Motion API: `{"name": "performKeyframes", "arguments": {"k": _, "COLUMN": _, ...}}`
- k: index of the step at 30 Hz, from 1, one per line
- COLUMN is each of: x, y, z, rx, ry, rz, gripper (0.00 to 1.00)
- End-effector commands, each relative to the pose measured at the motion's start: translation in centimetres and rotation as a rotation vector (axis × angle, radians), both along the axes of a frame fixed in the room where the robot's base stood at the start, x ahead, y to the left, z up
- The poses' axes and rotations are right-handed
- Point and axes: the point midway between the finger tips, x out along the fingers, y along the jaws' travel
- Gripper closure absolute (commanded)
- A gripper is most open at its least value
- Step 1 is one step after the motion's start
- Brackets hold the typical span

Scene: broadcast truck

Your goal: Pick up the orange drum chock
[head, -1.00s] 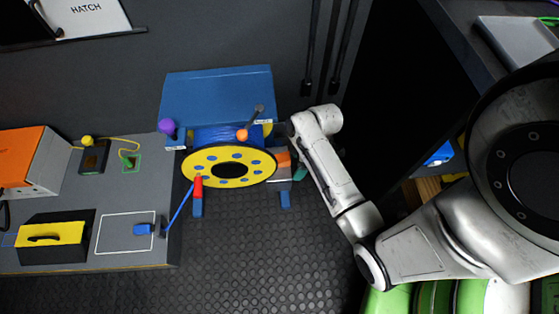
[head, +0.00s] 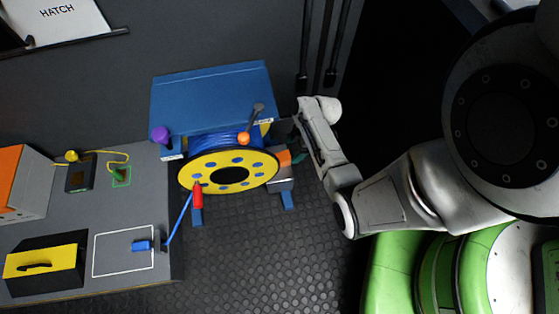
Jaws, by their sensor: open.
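The orange drum chock (head: 284,157) is a small orange block at the right side of the yellow cable drum (head: 205,161). It sits above a pale grey block or ledge (head: 281,173), partly hidden by the drum flange. My gripper (head: 297,156) is just right of the chock, dark with a teal fingertip showing. It is open. Much of it is hidden by the arm and is too small to see clearly, so I cannot tell whether the fingers touch the chock or lie around it.
A grey bench (head: 140,195) is at left. The dark studded floor (head: 260,260) in front is clear.

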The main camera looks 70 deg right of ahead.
Motion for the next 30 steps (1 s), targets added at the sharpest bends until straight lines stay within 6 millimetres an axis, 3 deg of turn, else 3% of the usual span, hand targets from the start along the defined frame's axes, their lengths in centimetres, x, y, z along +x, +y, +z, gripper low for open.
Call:
{"name": "performKeyframes", "arguments": {"k": 9, "x": 1.1, "y": 1.1, "z": -4.1, "rx": 0.002, "ry": 0.001, "rz": 0.001, "gripper": 0.23}}
{"name": "performKeyframes", "arguments": {"k": 18, "x": 1.4, "y": 1.2, "z": -4.3, "rx": 0.001, "ry": 0.0, "rz": 0.0, "gripper": 0.24}}
{"name": "performKeyframes", "arguments": {"k": 30, "x": 1.4, "y": 1.3, "z": -4.3, "rx": 0.001, "ry": 0.0, "rz": 0.0, "gripper": 0.63}}
